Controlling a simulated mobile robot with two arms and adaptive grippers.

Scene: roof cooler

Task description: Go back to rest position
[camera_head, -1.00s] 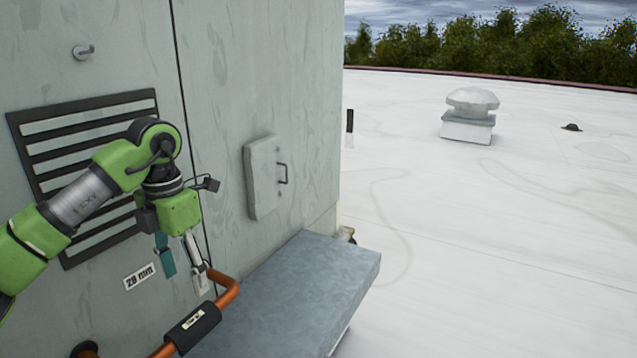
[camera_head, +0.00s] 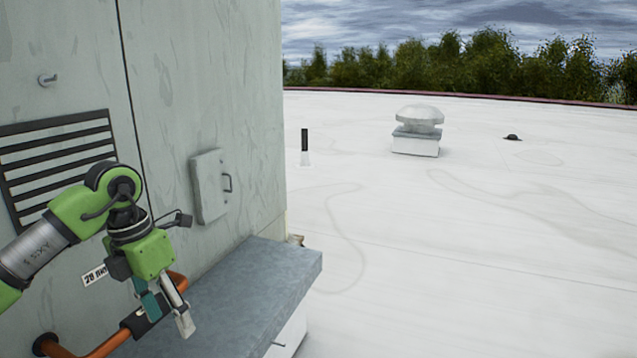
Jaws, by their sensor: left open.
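My left gripper (camera_head: 168,312) is green with a teal finger and a pale grey finger, pointing down. It is open, and I see nothing held between the fingers. It hangs in front of the orange-brown pipe (camera_head: 83,350) with its black sleeve, near the left end of the grey metal ledge (camera_head: 245,285). The gripper hides part of the pipe and ledge; whether it touches either I cannot tell. My right gripper is not in view.
The white roof (camera_head: 450,270) is open to the right, with a capped vent (camera_head: 417,130) further back.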

